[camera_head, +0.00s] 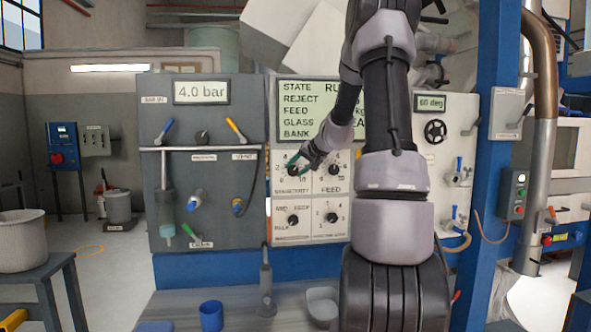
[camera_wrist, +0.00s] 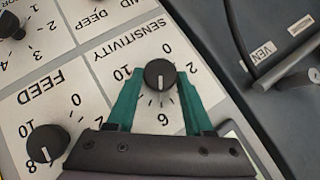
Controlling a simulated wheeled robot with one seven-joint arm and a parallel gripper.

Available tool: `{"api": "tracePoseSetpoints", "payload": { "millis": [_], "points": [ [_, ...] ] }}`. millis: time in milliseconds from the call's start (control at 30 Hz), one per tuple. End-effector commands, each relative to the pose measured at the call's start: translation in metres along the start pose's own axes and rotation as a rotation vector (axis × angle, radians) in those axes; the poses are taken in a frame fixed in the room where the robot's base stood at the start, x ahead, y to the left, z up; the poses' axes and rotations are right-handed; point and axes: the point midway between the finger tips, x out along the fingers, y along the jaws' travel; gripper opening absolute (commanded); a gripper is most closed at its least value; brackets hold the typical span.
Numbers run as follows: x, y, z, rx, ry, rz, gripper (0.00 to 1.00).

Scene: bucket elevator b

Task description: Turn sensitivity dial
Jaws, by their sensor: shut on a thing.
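The sensitivity dial (camera_wrist: 160,75) is a round black knob on a white panel, seen upside down in the wrist view. Its white line points down in that picture, roughly toward the 6; the exact mark is hard to read. My gripper (camera_wrist: 159,79) has its two teal fingers on either side of the knob, shut on it. In the head view my gripper (camera_head: 302,160) reaches the panel at the sensitivity dial (camera_head: 293,171), partly covering the dial and its scale.
The feed dial (camera_head: 333,170) is close beside it, also in the wrist view (camera_wrist: 46,143). Two more knobs sit below, one of them the mid/deep knob (camera_head: 293,219). The display (camera_head: 310,110) is above, partly hidden by my arm. A grey pneumatic panel (camera_head: 225,130) stands left.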

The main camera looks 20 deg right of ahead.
Motion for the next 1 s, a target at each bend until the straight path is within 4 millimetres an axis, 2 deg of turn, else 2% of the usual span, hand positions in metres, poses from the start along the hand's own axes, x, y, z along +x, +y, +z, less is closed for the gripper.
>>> {"api": "tracePoseSetpoints", "payload": {
  "millis": [667, 700, 767, 1000],
  "points": [
    [0.0002, 0.0015, 0.0007, 0.047, -0.002, -0.046, 0.0],
    [0.0002, 0.0015, 0.0007, 0.047, -0.002, -0.046, 0.6],
    [0.0002, 0.0015, 0.0007, 0.047, -0.002, -0.046, 0.8],
    [0.0002, 0.0013, 0.0005, 0.046, -0.001, -0.046, 0.8]
  ]
}}
